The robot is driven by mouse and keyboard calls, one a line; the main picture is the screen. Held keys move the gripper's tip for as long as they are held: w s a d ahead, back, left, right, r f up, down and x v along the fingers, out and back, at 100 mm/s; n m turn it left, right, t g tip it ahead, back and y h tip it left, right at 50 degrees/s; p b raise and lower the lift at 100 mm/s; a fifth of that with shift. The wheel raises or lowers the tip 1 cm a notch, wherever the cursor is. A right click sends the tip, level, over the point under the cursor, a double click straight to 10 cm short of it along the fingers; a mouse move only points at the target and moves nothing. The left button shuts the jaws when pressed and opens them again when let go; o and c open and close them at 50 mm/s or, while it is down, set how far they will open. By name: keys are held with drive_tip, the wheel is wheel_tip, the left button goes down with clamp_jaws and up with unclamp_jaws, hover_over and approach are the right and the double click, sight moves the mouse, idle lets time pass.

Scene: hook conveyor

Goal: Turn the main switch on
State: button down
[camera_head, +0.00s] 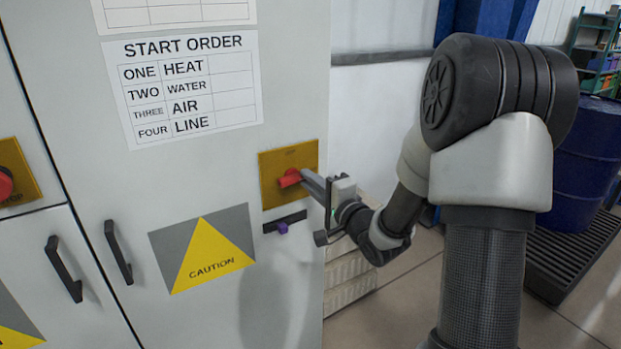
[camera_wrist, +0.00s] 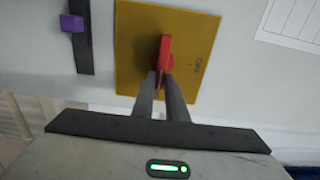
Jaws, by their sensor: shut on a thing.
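The main switch is a red rotary handle (camera_head: 289,178) on a yellow plate (camera_head: 276,161) on the grey cabinet front. In the wrist view the red handle (camera_wrist: 165,53) stands in line with my fingers, in the middle of the yellow plate (camera_wrist: 136,40). The word "OFF" is legible on the plate, to the right of the handle. My gripper (camera_head: 305,178) reaches in from the right and is shut on the handle. In the wrist view my gripper (camera_wrist: 164,78) has one finger on each side of the handle's lower end.
A dark strip with a purple knob (camera_head: 282,228) sits just below the plate. A caution sign (camera_head: 205,250) and black door handles (camera_head: 118,252) are to the left. A start order sheet (camera_head: 185,85) hangs above. A red stop button (camera_head: 5,183) is far left; a blue drum (camera_head: 585,155) stands right.

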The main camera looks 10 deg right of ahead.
drive_tip(key=shift+r, duration=0.1)
idle(0.4)
drive_tip(key=c, duration=1.8)
unclamp_jaws()
drive_tip(key=shift+w, duration=0.1)
drive_tip(key=shift+o, duration=0.2)
